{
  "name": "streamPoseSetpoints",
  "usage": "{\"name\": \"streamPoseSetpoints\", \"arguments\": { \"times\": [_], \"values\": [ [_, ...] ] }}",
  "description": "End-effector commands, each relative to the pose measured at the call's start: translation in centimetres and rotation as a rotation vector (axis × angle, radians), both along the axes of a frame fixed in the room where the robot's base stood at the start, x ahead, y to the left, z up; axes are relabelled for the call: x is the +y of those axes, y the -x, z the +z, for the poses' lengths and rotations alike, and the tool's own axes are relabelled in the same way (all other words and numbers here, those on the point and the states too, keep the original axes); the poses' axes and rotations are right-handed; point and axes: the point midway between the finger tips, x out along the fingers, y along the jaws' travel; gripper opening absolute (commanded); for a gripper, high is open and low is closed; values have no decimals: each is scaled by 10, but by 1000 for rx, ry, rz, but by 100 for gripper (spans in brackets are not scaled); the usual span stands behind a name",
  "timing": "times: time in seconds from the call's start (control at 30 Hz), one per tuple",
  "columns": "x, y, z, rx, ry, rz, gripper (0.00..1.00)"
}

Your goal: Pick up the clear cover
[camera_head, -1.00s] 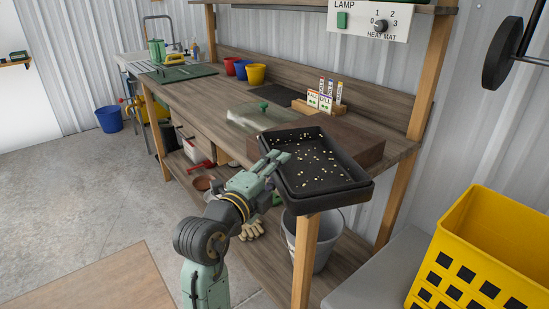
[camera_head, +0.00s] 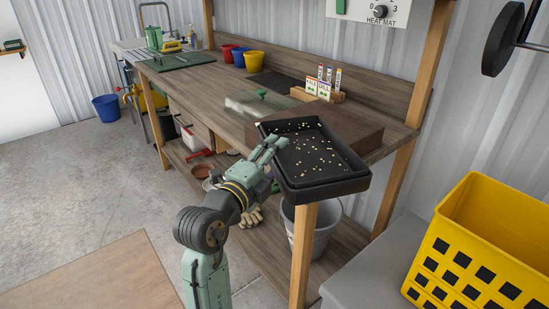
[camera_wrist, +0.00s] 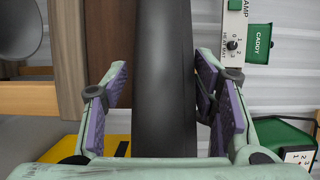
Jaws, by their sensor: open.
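The clear cover (camera_head: 250,106) is a low see-through piece with a green knob (camera_head: 262,94). It lies on the wooden bench, left of and behind the black seed tray (camera_head: 325,187). My gripper (camera_head: 272,149) is open at the tray's left edge, in front of and apart from the cover. In the wrist view, my gripper's two purple-padded fingers (camera_wrist: 160,92) stand on either side of a dark upright band, apparently part of the tray. I cannot tell whether they touch it. The cover is not recognizable in the wrist view.
Seed packets (camera_head: 318,88) stand behind. A yellow crate (camera_head: 475,250) is at right. The bench left of the cover (camera_head: 200,88) is clear.

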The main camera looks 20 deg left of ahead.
Motion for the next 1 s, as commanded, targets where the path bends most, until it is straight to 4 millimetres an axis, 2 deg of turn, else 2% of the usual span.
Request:
{"name": "streamPoseSetpoints", "arguments": {
  "times": [0.2, 0.27, 0.7, 0.83, 1.0],
  "values": [
    [0, 0, 4, 0, 1, 0, 53],
    [3, 7, 0, -2, 1, 2, 53],
    [25, 93, -2, -1, -2, 4, 53],
    [29, 108, -1, 0, -1, 2, 53],
    [30, 116, 0, 1, 0, 1, 53]
  ]
}}
